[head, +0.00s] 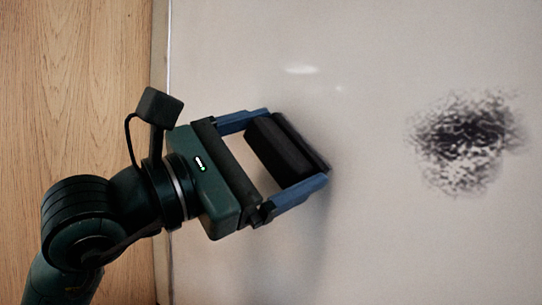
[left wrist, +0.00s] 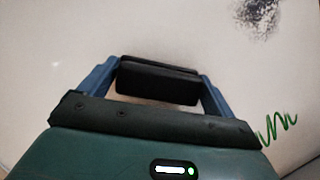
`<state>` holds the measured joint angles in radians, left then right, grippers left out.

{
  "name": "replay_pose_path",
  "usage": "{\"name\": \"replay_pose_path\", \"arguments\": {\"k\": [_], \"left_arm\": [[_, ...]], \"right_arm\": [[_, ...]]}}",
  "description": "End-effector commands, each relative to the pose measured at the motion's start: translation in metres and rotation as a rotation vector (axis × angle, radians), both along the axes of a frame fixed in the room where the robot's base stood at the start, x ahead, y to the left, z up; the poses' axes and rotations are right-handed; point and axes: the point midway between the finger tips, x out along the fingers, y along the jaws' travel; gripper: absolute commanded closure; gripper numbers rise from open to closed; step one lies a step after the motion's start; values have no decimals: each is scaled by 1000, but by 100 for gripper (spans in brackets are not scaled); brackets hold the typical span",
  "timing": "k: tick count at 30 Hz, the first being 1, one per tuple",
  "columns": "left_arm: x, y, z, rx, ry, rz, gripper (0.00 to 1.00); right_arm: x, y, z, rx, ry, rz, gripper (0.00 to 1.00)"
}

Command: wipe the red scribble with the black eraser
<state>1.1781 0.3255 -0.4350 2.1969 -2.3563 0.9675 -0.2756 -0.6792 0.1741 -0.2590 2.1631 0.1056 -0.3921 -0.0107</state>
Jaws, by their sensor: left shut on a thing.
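My left gripper (head: 297,147) is shut on the black eraser (head: 278,148), one blue finger at each end of it. The eraser is a dark block with a thinner layer along its right side in the head view. It is held over the whiteboard (head: 375,250), tilted in the picture; I cannot tell whether it touches the surface. The left wrist view shows the same eraser (left wrist: 158,82) between the fingers. No red scribble shows in either view. My right gripper is not in view.
A black smudge (head: 465,140) is on the board to the right of the eraser. A green scribble (left wrist: 278,127) shows at the lower right in the left wrist view. A wood-grain surface (head: 75,90) lies beyond the board's left edge. The board around the eraser is clear.

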Motion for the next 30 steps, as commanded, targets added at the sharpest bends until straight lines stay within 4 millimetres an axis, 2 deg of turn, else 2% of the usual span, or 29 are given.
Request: {"name": "replay_pose_path", "arguments": {"k": [9, 17, 30], "left_arm": [[18, 21, -1, 1, 4, 5, 28], [24, 28, 0, 0, 3, 2, 28], [42, 54, 0, 0, 3, 2, 28]], "right_arm": [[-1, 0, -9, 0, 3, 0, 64], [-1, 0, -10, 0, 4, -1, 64], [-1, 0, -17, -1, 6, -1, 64]]}}
